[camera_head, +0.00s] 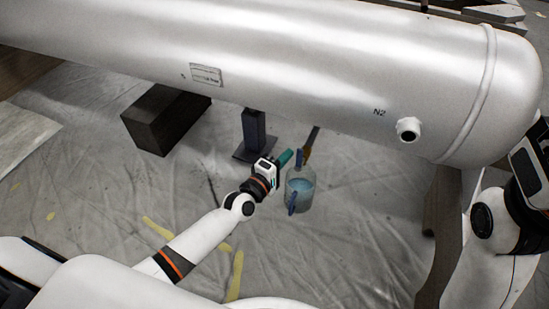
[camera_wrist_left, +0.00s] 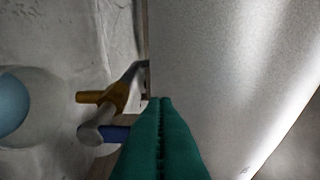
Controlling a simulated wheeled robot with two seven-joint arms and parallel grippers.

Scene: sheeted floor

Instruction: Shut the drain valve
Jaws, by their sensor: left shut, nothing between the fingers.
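The drain valve is a brass body (camera_wrist_left: 120,92) on a short grey pipe in the left wrist view, below the white tank (camera_head: 285,62). A blue handle (camera_wrist_left: 115,134) shows beside the fingers; its far end is hidden behind them. In the head view a small blue part (camera_head: 298,157) and a brown part (camera_head: 308,152) show above a clear jug (camera_head: 301,184). My left gripper (camera_head: 285,157) has green fingers, shut and empty, just left of the blue part. The fingers also show in the left wrist view (camera_wrist_left: 160,135); whether they touch the handle I cannot tell. My right gripper's fingers are not visible.
The jug holds bluish liquid and stands on the sheeted floor (camera_head: 350,250). A dark block (camera_head: 150,130) and a dark support post (camera_head: 254,130) stand under the tank. A capped port (camera_head: 408,130) marked N2 sticks out of the tank's side. Open floor lies in front.

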